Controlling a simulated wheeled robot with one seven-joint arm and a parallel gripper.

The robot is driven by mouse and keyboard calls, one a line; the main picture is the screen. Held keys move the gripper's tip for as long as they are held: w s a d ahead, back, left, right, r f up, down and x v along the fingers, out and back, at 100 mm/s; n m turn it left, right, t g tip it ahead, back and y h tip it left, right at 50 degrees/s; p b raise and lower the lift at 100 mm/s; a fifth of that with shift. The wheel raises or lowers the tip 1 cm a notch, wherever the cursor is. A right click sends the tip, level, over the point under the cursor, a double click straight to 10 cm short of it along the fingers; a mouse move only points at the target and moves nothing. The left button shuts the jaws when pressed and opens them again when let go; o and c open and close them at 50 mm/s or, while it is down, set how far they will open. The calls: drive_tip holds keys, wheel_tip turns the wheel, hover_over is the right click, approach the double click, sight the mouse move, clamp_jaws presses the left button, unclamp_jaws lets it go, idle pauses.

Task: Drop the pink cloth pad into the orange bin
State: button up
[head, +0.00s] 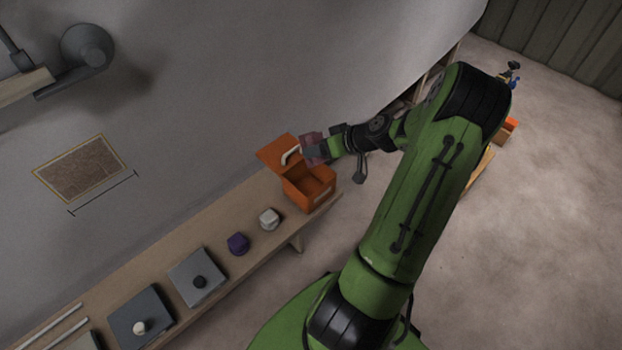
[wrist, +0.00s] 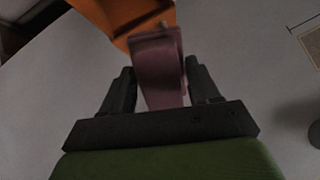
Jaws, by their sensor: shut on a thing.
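The pink cloth pad (wrist: 160,72) is between the fingers of my gripper (wrist: 160,82), which is shut on it. In the head view the pad (head: 314,147) shows as a dull pink shape at the end of my gripper (head: 322,148). The orange bin (head: 309,194) stands on the bench with its lid raised at the back. The pad is held up beside the bin's upper right, near the raised lid and its pale handle. The bin shows only in part in the wrist view (wrist: 112,18), beyond the pad. I cannot tell whether pad and bin touch.
A long wooden bench (head: 170,260) runs along the wall. On it are a white block (head: 269,219), a purple object (head: 238,243) and grey plates with knobs (head: 197,278). A framed brown panel (head: 84,168) is on the grey wall. Open floor lies at right.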

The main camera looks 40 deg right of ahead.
drive_tip(key=shift+a+f+b, duration=0.15)
drive_tip(key=shift+f+b, duration=0.25)
drive_tip(key=shift+f, duration=0.2)
wheel_tip(320, 180, down, 5)
drive_tip(key=b, duration=0.3)
drive_tip(key=shift+r, duration=0.1)
drive_tip(key=shift+r, duration=0.1)
drive_tip(key=o, duration=1.1)
drive_tip(key=shift+s, duration=0.1)
drive_tip(key=p+v, duration=0.4)
drive_tip(key=v, duration=1.1)
drive_tip(key=shift+s+r, duration=0.2)
drive_tip(key=shift+r, duration=0.1)
